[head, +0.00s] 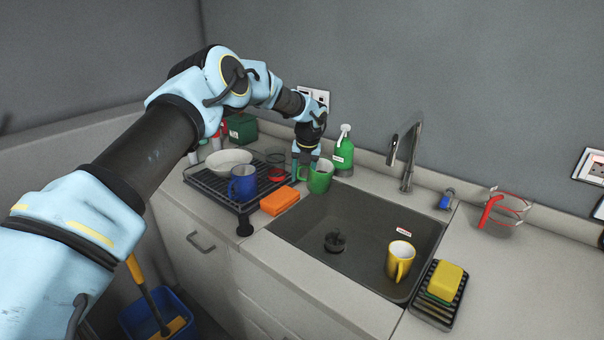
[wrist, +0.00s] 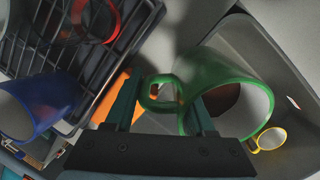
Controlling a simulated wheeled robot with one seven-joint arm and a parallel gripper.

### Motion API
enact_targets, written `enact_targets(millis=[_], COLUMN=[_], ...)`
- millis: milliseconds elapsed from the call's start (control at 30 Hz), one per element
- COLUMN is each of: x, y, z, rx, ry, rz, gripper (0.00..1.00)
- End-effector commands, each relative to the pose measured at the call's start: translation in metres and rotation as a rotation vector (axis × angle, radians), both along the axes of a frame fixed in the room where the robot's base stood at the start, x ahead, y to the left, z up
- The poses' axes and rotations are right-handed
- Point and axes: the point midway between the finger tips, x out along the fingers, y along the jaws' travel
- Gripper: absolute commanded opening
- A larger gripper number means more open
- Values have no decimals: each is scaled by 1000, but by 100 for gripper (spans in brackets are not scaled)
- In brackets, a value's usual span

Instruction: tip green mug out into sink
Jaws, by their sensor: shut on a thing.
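The green mug (head: 320,177) is at the back left corner of the sink (head: 350,232) in the head view, next to the green bottle. In the wrist view the green mug (wrist: 228,80) shows its open rim and a dark brown inside. My gripper (head: 304,168) comes down from above on the mug's left side. In the wrist view its two fingers (wrist: 165,105) are on either side of the mug's handle, and it is shut on the mug. The mug looks roughly upright in the head view. Whether its base touches the counter is hidden.
A yellow mug (head: 400,260) stands inside the sink at the right. A blue mug (head: 242,184) and a bowl (head: 229,161) are on the drying rack (head: 205,182). An orange sponge (head: 279,201) lies left of the sink. The faucet (head: 408,160) and green bottle (head: 344,152) stand behind it.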

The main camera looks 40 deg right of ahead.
Motion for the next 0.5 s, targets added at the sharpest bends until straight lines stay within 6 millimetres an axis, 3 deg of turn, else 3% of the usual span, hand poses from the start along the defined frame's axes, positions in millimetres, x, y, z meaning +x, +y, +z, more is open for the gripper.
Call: enact_targets(millis=[500], x=[-21], y=[1], z=[6], rx=[-38], ry=[-179], rz=[-3], gripper=[0])
